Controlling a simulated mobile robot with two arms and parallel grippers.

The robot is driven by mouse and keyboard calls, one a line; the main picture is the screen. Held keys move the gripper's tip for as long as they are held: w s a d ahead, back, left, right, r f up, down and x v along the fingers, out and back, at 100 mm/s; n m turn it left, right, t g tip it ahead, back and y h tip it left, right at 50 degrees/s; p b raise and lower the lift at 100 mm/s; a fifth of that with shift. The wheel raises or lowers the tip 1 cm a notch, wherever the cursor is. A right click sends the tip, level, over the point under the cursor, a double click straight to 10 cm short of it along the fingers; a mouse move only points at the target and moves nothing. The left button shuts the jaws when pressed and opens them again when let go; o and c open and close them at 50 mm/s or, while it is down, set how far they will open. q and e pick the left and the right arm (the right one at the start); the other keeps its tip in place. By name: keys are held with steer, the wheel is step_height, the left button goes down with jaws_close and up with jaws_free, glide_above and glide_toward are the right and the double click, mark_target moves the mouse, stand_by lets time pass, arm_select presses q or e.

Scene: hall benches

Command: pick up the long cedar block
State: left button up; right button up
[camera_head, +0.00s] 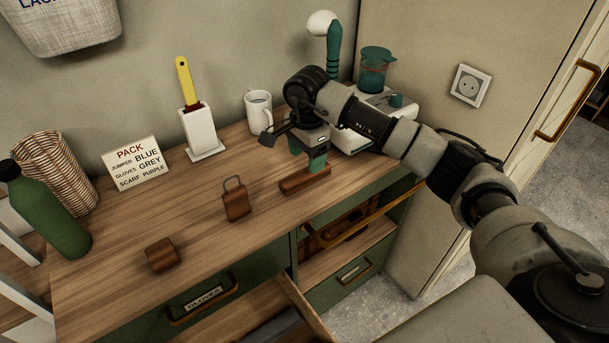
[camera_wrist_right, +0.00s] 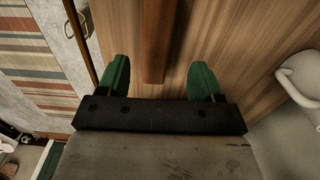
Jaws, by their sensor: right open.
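The long cedar block (camera_head: 303,182) lies flat on the wooden bench top, near the front edge and right of the other brown blocks. My right gripper (camera_head: 317,164) points down over it, its green fingers partly hiding the block. In the right wrist view the long block (camera_wrist_right: 157,42) runs lengthwise between the two open green fingers (camera_wrist_right: 160,75), with a gap on each side. I cannot tell how far the fingertips are above the bench. My left gripper is not in view.
A brown block with a metal loop (camera_head: 236,203) and a short brown block (camera_head: 161,256) stand to the left. A white mug (camera_head: 258,111), a white holder (camera_head: 202,132) and a sign (camera_head: 136,164) stand behind. A drawer (camera_head: 308,310) is open below the front edge.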

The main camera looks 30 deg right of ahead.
mark_target(306, 177)
steer(key=f, duration=0.3)
steer(key=f+p, duration=0.1)
steer(key=shift+s+d+f, duration=0.25)
steer(key=shift+f, duration=0.3)
steer(key=shift+c, duration=0.5)
steer(key=c, duration=0.9)
steer(key=shift+r, duration=0.1)
